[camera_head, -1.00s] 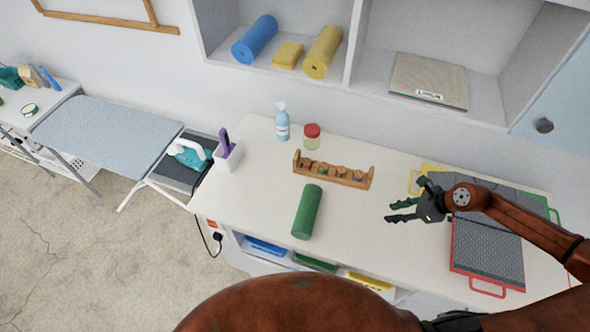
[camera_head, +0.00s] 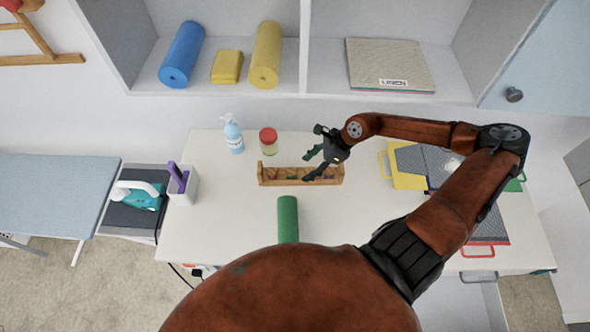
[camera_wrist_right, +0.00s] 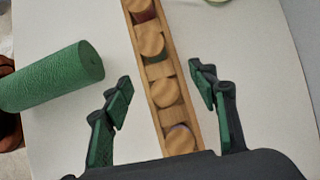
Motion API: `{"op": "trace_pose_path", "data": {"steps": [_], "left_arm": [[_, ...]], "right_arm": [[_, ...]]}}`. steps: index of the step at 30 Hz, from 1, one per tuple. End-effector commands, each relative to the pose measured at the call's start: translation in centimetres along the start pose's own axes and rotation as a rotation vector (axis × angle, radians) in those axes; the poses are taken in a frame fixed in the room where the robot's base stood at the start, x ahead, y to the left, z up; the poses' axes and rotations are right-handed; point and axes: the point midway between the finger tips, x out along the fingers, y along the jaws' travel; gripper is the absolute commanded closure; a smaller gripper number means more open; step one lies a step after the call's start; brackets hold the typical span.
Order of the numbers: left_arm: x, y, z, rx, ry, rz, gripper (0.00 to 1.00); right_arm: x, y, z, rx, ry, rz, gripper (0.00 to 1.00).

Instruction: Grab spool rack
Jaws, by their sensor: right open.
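The wooden spool rack (camera_head: 272,176) lies on the white table, a long narrow box holding several spools in a row. In the right wrist view the rack (camera_wrist_right: 155,71) runs lengthwise between my gripper's two fingers, with space on both sides. My right gripper (camera_head: 313,167) is open and empty, above the rack's right part in the head view. Its fingers, with green pads, also show in the right wrist view (camera_wrist_right: 165,95). I cannot tell the exact height above the rack. My left gripper is not in view.
A green roll (camera_head: 288,218) lies in front of the rack. A red-lidded jar (camera_head: 268,142) and a blue spray bottle (camera_head: 233,135) stand behind it. A white holder (camera_head: 182,187) is at the left. Framed grey mats (camera_head: 408,167) lie at the right, under my arm.

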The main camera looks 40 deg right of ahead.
Motion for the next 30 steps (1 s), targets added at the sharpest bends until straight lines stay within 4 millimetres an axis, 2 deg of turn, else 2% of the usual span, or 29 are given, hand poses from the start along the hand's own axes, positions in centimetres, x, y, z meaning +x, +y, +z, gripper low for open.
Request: {"op": "trace_pose_path", "data": {"steps": [1,5,10,13,18,21,24,30], "left_arm": [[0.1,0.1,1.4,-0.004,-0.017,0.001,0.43],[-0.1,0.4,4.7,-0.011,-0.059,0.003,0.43],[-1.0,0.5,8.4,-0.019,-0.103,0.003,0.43],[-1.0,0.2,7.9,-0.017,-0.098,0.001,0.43],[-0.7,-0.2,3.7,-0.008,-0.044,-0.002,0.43],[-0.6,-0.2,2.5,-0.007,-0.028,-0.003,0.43],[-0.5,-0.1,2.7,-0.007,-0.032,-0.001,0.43],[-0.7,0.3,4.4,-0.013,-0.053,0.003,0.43]], "right_arm": [[0.6,0.1,0.1,0.0,-0.003,0.001,0.41],[1.8,-0.1,0.1,0.0,-0.002,0.002,0.33],[4.1,-0.7,0.2,0.001,-0.004,0.004,0.33],[5.5,-0.7,0.0,0.001,-0.003,0.003,0.33],[6.7,-0.7,-0.2,0.0,0.001,0.003,0.33],[6.7,-0.7,-0.2,0.0,0.002,0.002,0.33],[6.7,-0.7,-0.2,0.0,0.002,0.002,0.33],[6.7,-0.7,-0.2,0.0,0.002,0.002,0.47]]}}
